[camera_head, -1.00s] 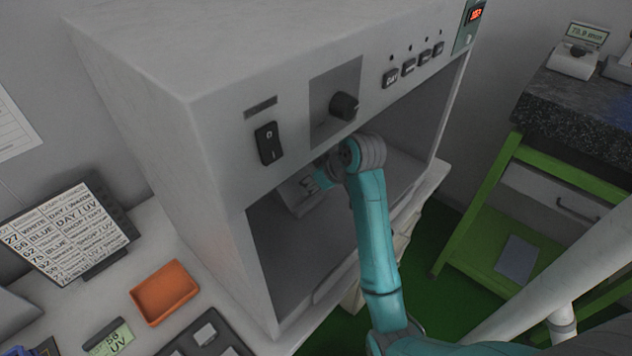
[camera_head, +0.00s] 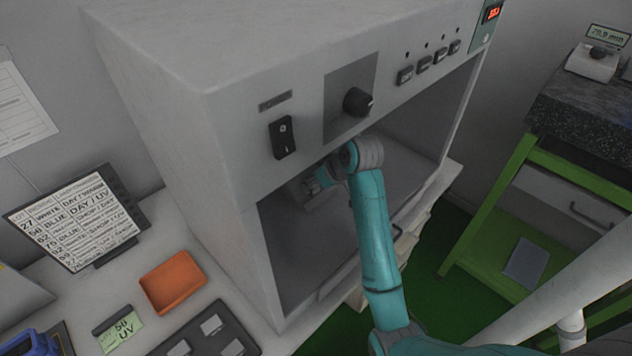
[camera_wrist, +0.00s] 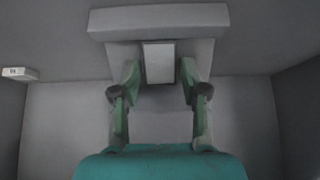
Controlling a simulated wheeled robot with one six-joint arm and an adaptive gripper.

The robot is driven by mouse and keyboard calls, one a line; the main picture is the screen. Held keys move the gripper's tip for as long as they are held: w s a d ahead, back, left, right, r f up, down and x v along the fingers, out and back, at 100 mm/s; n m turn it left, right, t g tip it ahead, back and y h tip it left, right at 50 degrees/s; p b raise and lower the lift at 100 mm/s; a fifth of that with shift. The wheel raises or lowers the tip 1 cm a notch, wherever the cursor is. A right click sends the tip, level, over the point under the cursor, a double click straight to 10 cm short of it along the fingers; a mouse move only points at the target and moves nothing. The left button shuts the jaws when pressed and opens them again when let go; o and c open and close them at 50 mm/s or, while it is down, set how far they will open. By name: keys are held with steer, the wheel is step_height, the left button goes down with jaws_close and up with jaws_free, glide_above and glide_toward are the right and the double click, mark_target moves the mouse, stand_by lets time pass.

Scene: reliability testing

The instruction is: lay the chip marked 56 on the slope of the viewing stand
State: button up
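My gripper (camera_head: 325,179) is inside the booth, partly hidden by my arm in the head view. In the wrist view its two green fingers (camera_wrist: 160,75) stand on either side of a small light grey block (camera_wrist: 159,62), which looks like the chip. No number shows on it, and I cannot tell whether the fingertips touch it. Behind and around it is a grey piece with a wide upper bar (camera_wrist: 160,20), apparently the viewing stand. The stand also shows in the head view (camera_head: 318,199), mostly behind my gripper. Whether the block rests on the slope is unclear.
A green-framed bench (camera_head: 490,205) stands right.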

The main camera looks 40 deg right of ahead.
steer(key=shift+o, duration=0.9)
steer(key=v, duration=0.7)
steer(key=shift+r, duration=0.15)
steer(key=shift+s, duration=0.15)
